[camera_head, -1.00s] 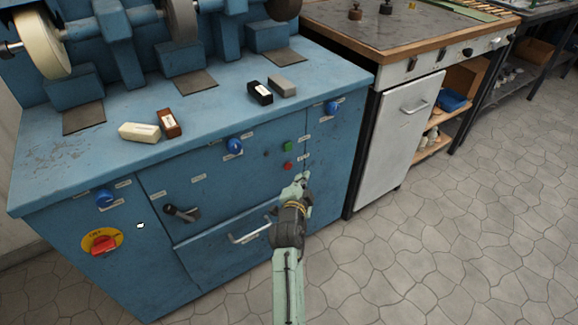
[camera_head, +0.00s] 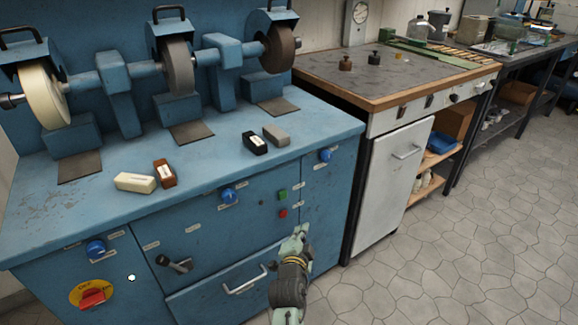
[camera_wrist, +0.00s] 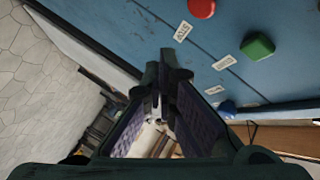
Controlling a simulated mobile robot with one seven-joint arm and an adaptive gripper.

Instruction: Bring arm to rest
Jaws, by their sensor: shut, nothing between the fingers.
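My gripper (camera_head: 300,232) is in front of the blue machine cabinet (camera_head: 215,262), at the lower middle of the head view. It points up, below the red and green buttons. In the wrist view my gripper (camera_wrist: 163,92) has its fingertips together, with nothing between them. The red button (camera_wrist: 201,8) and green button (camera_wrist: 257,46) show close beyond it on the blue panel. My arm is partly cut off by the bottom edge of the head view.
Grinding wheels (camera_head: 177,62) stand on the cabinet top. Several small blocks (camera_head: 134,182) lie there. A drawer handle (camera_head: 244,280) and lever (camera_head: 174,263) stick out near my gripper. A workbench (camera_head: 385,75) stands to the right. The stone floor (camera_head: 440,255) at right is clear.

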